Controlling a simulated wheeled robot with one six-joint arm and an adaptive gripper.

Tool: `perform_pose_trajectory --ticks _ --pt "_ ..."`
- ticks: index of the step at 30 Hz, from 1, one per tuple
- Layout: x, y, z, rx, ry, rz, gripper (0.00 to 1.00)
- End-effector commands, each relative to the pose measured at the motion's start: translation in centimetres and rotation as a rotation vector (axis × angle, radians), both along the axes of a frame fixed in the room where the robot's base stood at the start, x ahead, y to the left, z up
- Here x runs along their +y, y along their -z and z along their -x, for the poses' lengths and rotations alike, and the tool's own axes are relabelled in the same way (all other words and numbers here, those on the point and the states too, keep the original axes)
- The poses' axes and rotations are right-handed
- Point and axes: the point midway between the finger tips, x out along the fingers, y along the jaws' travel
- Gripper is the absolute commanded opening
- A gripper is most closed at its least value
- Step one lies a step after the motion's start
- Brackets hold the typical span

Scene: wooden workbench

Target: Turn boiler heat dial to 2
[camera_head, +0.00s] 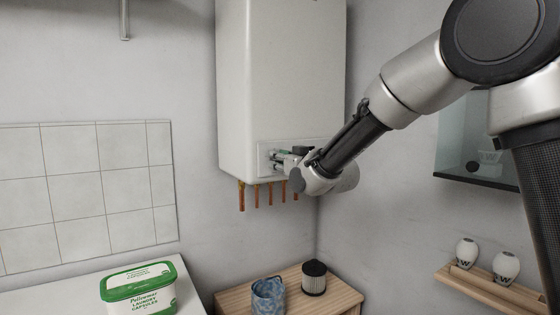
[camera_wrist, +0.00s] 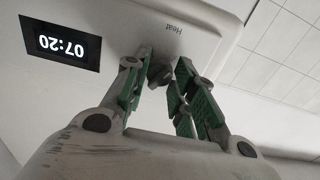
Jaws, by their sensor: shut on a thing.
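The white boiler (camera_head: 280,75) hangs on the wall at the centre of the head view. Its lower panel (camera_head: 264,158) faces my gripper (camera_head: 277,158), whose tips are at the panel. In the wrist view the boiler front shows upside down, with the word "Heat" beside the dark heat dial (camera_wrist: 160,74). My gripper (camera_wrist: 163,82) has its green-padded fingers on either side of the dial and is shut on it. The fingers hide part of the dial, and I cannot read its number or pointer. A display (camera_wrist: 62,43) on the boiler reads 07:20, upside down.
Copper pipes (camera_head: 257,195) hang under the boiler, just below my gripper. A wooden cabinet (camera_head: 338,293) below holds a blue patterned cup (camera_head: 268,295) and a black cylinder (camera_head: 314,278). A green-lidded tub (camera_head: 138,289) is at lower left, a wooden shelf (camera_head: 480,286) at right.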

Motion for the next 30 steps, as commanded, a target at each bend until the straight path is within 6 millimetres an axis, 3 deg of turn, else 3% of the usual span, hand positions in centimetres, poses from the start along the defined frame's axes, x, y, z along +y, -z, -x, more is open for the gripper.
perform_pose_trajectory --ticks 11,30 --pt "-0.04 0.05 0.00 -0.104 0.000 0.156 0.02" --pt "-0.12 0.04 -0.04 -0.439 -0.001 0.654 0.02"
